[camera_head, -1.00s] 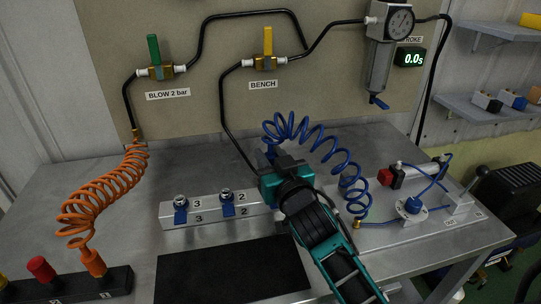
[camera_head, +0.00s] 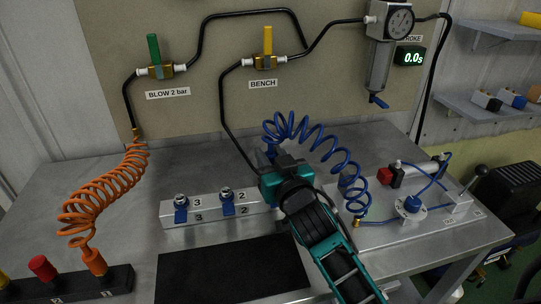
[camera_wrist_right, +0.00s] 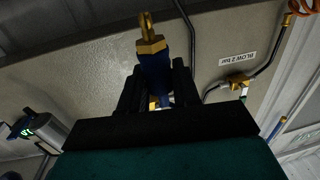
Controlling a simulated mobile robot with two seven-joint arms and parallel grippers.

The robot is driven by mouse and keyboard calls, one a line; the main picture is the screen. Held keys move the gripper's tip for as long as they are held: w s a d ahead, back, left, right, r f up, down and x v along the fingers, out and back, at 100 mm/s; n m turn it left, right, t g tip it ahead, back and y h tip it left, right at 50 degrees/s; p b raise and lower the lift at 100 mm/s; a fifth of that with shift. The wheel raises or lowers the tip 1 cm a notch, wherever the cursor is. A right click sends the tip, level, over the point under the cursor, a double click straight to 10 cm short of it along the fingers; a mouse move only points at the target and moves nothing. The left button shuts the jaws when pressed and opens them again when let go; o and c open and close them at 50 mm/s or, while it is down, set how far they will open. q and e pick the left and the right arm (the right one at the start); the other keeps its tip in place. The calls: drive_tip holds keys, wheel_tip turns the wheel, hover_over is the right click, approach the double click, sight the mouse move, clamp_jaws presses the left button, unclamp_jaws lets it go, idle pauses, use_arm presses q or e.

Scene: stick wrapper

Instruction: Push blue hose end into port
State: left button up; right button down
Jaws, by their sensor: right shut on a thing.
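My right gripper (camera_head: 272,158) is shut on the blue hose end, above the back of the metal port block (camera_head: 211,209). In the right wrist view the blue hose end (camera_wrist_right: 154,72), with a brass tip, stands between the dark fingers (camera_wrist_right: 157,88). The coiled blue hose (camera_head: 325,138) runs from the gripper to a brass fitting on the fixture plate at right. The block's ports 3 (camera_head: 181,203) and 2 (camera_head: 227,199) show, with blue parts in front. My arm hides the block's right end. I cannot tell whether the brass tip touches a port. My left gripper is not in view.
The fixture plate (camera_head: 385,236) with a cylinder and blue tubes lies at right. A coiled orange hose (camera_head: 95,192) hangs at left to a dark rack (camera_head: 110,283). A black mat (camera_head: 232,270) lies in front of the block. A panel with valves stands behind.

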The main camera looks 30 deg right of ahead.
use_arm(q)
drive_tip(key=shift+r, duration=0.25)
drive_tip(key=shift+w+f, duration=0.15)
use_arm(e)
drive_tip(key=shift+f, duration=0.35)
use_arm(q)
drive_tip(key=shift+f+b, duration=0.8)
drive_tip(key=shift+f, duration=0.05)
use_arm(e)
drive_tip(key=shift+f, duration=1.25)
drive_tip(key=c, duration=0.7)
unclamp_jaws()
drive_tip(key=shift+c, duration=0.2)
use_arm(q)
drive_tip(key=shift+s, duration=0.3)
use_arm(e)
drive_tip(key=shift+s, duration=0.1)
